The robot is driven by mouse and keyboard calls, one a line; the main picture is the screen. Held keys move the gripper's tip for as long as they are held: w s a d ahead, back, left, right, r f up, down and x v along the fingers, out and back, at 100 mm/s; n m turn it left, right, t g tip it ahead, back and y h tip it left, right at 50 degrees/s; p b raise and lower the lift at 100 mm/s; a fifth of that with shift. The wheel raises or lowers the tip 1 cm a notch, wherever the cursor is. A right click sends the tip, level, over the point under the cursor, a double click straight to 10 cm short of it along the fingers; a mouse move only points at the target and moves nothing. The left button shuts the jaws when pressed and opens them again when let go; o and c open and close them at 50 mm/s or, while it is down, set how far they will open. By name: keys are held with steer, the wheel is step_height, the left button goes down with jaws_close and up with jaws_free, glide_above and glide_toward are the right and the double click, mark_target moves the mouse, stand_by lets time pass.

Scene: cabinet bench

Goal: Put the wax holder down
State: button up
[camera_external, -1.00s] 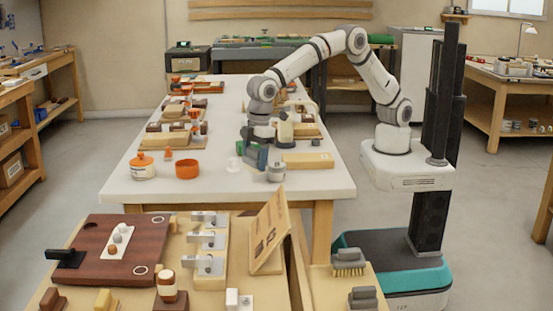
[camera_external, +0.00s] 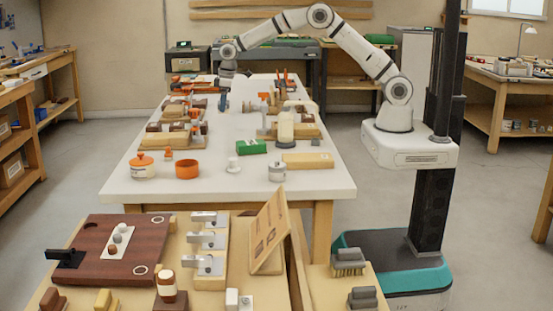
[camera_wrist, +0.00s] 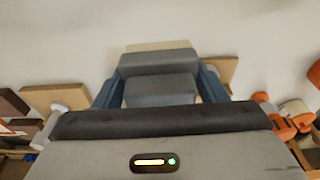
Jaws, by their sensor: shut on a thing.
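My gripper (camera_external: 223,100) is over the far part of the long white table, towards its left side. In the wrist view its two blue fingers (camera_wrist: 160,72) are shut on a grey block-like thing (camera_wrist: 160,90), which I take for the wax holder. A paler strip shows beyond its far edge; I cannot tell if it belongs to the holder. In the external view the held thing is too small and hidden to make out. I cannot tell whether its underside touches the tabletop.
The white table (camera_external: 225,180) has wooden blocks and orange parts along its left side. A green block (camera_external: 251,147), an orange ring (camera_external: 187,169), a lidded jar (camera_external: 143,167) and a pale bottle (camera_external: 285,127) stand nearer. The wrist view shows wooden pieces left and orange parts (camera_wrist: 297,115) right.

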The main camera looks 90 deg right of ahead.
steer(key=shift+s+d+r, duration=0.15)
steer(key=shift+d, duration=0.8)
steer(key=shift+d+f, duration=0.2)
steer(key=shift+d, duration=0.15)
steer(key=p, duration=0.1)
glide_toward(225, 134)
steer(key=f, duration=0.3)
steer(key=w+f, duration=0.1)
steer(key=f, duration=0.1)
steer(key=shift+w+d+f, duration=0.1)
steer(key=shift+d+f, duration=0.1)
steer(key=shift+d, duration=0.05)
steer(key=shift+f, duration=0.1)
steer(key=shift+f, duration=0.2)
steer(key=o, duration=1.1)
steer(key=shift+r, duration=0.15)
